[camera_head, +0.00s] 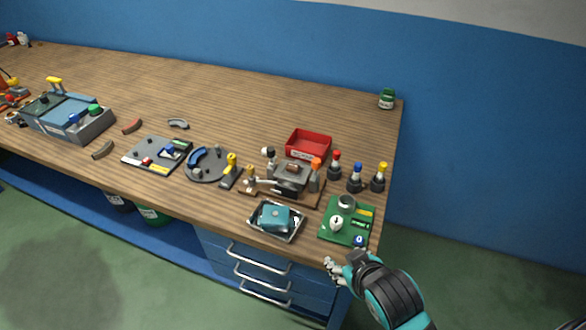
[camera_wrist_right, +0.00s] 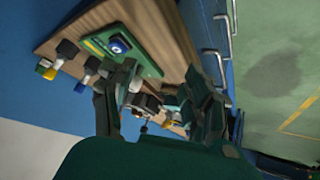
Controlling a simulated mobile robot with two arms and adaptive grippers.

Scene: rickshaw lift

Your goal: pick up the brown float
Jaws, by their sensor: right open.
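I cannot pick out a brown float for certain. The green board (camera_head: 365,206) at the table's near right corner carries a grey cup (camera_head: 346,202), a white rounded piece (camera_head: 336,223) and a blue round piece (camera_head: 359,240). The blue piece also shows in the right wrist view (camera_wrist_right: 119,44). A small olive-brown curved piece (camera_head: 103,150) lies far to the left, below a reddish-brown one (camera_head: 131,126). My right gripper (camera_head: 335,268) is open and empty at the front edge, just below the green board. My left gripper is out of view.
A metal tray (camera_head: 258,229) holding a teal block lies left of the green board. Bottles (camera_head: 355,180) stand behind the board, near a red bin (camera_head: 309,145). A clamp-like fixture (camera_head: 290,177) stands left of them. Drawer handles (camera_head: 262,271) project below the tabletop. The table's back strip is mostly clear.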

